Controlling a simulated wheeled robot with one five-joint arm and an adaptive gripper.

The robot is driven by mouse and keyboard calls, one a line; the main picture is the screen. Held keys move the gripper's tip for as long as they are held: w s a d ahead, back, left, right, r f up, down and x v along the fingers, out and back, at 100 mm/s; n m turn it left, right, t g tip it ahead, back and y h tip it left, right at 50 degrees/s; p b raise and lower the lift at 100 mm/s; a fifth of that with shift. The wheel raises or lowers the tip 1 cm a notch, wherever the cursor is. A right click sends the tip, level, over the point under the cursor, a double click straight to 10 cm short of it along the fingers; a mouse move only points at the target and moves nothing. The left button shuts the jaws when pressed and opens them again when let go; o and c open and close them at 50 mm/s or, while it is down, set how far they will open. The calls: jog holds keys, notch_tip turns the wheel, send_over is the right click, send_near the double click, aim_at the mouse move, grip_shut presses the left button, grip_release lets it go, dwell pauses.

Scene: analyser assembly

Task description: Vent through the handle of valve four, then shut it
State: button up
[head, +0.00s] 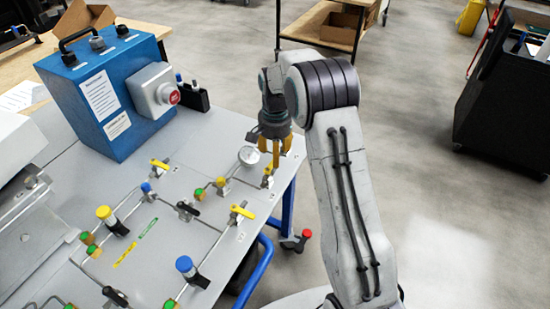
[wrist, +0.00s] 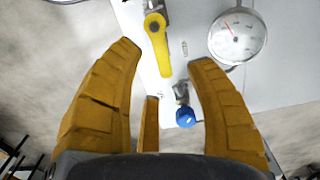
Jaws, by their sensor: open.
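My gripper (head: 281,155) is open and empty, pointing down over the right edge of the grey panel, close to a yellow lever handle (head: 267,181) beside a round gauge (head: 249,156). In the wrist view a yellow handle (wrist: 158,45) lies between and beyond the tips of my open gripper (wrist: 166,55); no contact shows. The handle's pivot is at its upper end. The gauge (wrist: 238,36) is to its right. Other yellow levers stand at the back (head: 160,165) and front right (head: 242,212). The valve labels are too small to read, so I cannot confirm which is four.
Thin pipes with coloured caps, including a blue one (wrist: 186,117), cross the panel (head: 175,235). A blue box (head: 105,95) with a red button (head: 174,97) stands at the back. A black cabinet (head: 500,100) is at the right; open floor lies between.

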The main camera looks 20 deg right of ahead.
notch_tip(320, 180, up, 9)
dwell(0.4)
dwell(0.5)
